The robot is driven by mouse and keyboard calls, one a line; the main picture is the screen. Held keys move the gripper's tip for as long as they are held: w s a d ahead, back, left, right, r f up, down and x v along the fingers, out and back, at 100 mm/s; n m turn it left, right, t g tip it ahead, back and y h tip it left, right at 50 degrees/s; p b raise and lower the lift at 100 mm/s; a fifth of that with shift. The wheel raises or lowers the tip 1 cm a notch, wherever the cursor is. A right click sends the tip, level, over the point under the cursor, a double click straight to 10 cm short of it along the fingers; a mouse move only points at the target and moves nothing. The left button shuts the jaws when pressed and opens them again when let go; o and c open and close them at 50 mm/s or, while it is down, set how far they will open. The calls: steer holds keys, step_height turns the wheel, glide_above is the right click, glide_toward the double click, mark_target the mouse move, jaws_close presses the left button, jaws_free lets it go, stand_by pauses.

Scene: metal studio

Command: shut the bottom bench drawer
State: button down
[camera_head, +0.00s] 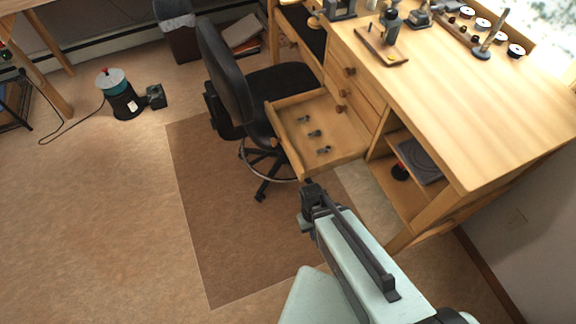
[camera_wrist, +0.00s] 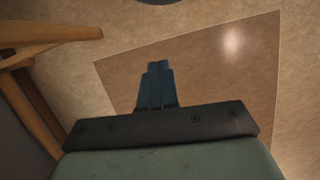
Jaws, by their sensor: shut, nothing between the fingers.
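The wooden workbench (camera_head: 465,100) stands at the right in the head view, with a stack of drawers with round knobs in its side. The lowest visible drawer (camera_head: 345,146) is pulled well out toward the lower left, and a few small dark items lie inside it. My gripper (camera_head: 309,184) is at the near front corner of this drawer. Whether it touches the drawer cannot be told. In the wrist view, my gripper's fingers (camera_wrist: 157,68) are together and empty above the floor mat. The drawer's front face and handle are hidden.
A black office chair (camera_head: 232,85) stands close to the drawer's front left. A brown mat (camera_head: 215,220) lies beneath. An open bench shelf (camera_head: 405,190) holds dark items to the right. Bench legs (camera_wrist: 30,110) show at the wrist view's left.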

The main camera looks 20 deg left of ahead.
mark_target(297, 168)
steer(key=s+a+r+n+t, duration=0.1)
steer(key=a+r+n+t, duration=0.15)
steer(key=a+r, duration=0.4)
steer(key=a+r+n+t, duration=0.1)
steer(key=a+r+n, duration=0.25)
steer(key=a, duration=0.65)
steer(key=s+a+r+n+t, duration=0.1)
steer(key=a+r+n+t, duration=0.1)
steer(key=a+r, duration=0.55)
steer(key=w+d+r+n+t+h, duration=0.2)
steer(key=w+r+n+t+h, duration=0.2)
steer(key=w+r+n, duration=0.5)
steer(key=w+d+f, duration=0.1)
steer(key=d+f, duration=0.1)
steer(key=w+d+f+n, duration=0.1)
steer(key=d+f, duration=0.1)
steer(key=f, duration=0.1)
steer(key=w+d+f+n, duration=0.1)
steer(key=w+d+f, duration=0.1)
steer(key=d+f, duration=0.1)
steer(key=shift+f, duration=0.2)
steer(key=shift+w+d, duration=0.3)
steer(key=shift+w, duration=0.05)
